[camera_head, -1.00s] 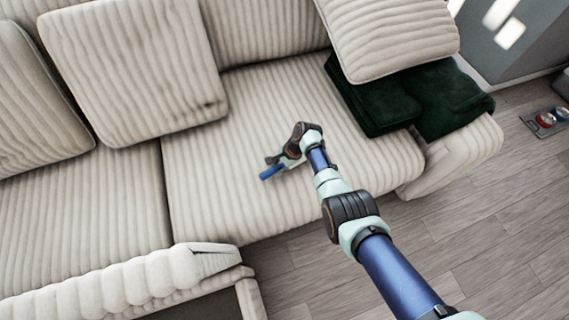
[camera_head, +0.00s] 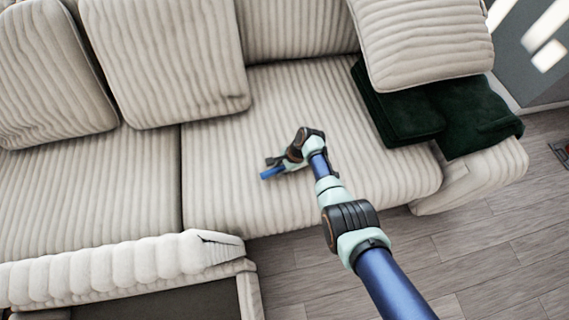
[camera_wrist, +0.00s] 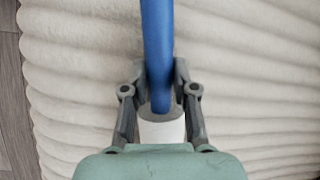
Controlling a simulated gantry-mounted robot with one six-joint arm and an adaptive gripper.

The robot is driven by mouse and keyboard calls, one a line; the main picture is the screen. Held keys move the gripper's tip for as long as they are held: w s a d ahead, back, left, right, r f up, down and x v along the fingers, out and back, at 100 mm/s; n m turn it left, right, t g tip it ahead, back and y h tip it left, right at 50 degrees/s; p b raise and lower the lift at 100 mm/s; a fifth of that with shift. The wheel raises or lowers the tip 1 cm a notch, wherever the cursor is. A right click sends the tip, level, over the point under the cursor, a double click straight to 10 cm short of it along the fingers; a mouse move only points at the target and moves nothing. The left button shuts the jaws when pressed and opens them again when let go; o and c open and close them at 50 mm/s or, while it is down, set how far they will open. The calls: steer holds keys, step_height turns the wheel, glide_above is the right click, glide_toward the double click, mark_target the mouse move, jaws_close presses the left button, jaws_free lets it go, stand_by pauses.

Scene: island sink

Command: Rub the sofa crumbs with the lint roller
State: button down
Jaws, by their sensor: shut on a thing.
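My gripper (camera_head: 278,163) is over the right seat of the cream ribbed sofa (camera_head: 240,150). It is shut on the lint roller, whose blue handle (camera_head: 270,172) sticks out to the left in the head view. In the wrist view the lint roller (camera_wrist: 158,50) runs up the middle between my gripper's fingers (camera_wrist: 160,88). Its white roll (camera_wrist: 162,128) shows just below the fingers, partly hidden by the gripper body. The ribbed sofa fabric (camera_wrist: 250,60) lies behind it. I cannot tell whether the roll touches the fabric. No crumbs can be made out.
A loose cushion (camera_head: 165,60) leans on the backrest at left, and another (camera_head: 420,40) sits at right. A folded dark green blanket (camera_head: 440,105) lies over the right end. The sofa's near arm (camera_head: 120,270) is at lower left. Wooden floor (camera_head: 480,240) is open at right.

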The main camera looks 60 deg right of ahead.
steer(key=shift+w+a, duration=0.95)
steer(key=shift+a, duration=0.05)
steer(key=shift+w+d+f+b, duration=0.35)
steer(key=shift+d+b, duration=0.15)
steer(key=shift+b, duration=0.5)
steer(key=shift+w+d+r, duration=0.25)
steer(key=shift+d+r, duration=0.05)
steer(key=shift+d, duration=0.05)
steer(key=shift+s+d+f+b, duration=0.1)
steer(key=shift+s+d+b, duration=0.05)
steer(key=shift+s+d, duration=0.5)
steer(key=shift+s+d+b, duration=0.15)
steer(key=shift+s+d, duration=0.3)
steer(key=shift+s, duration=0.3)
steer(key=shift+s+d, duration=1.15)
steer(key=shift+s, duration=0.3)
steer(key=shift+s+d+r+b, duration=0.15)
steer(key=shift+s+d+b, duration=0.05)
steer(key=shift+s+d, duration=0.45)
steer(key=shift+s+d+r+b, duration=0.1)
steer(key=shift+s+d+b, duration=0.05)
steer(key=shift+s+d, duration=0.45)
steer(key=shift+s+a, duration=0.1)
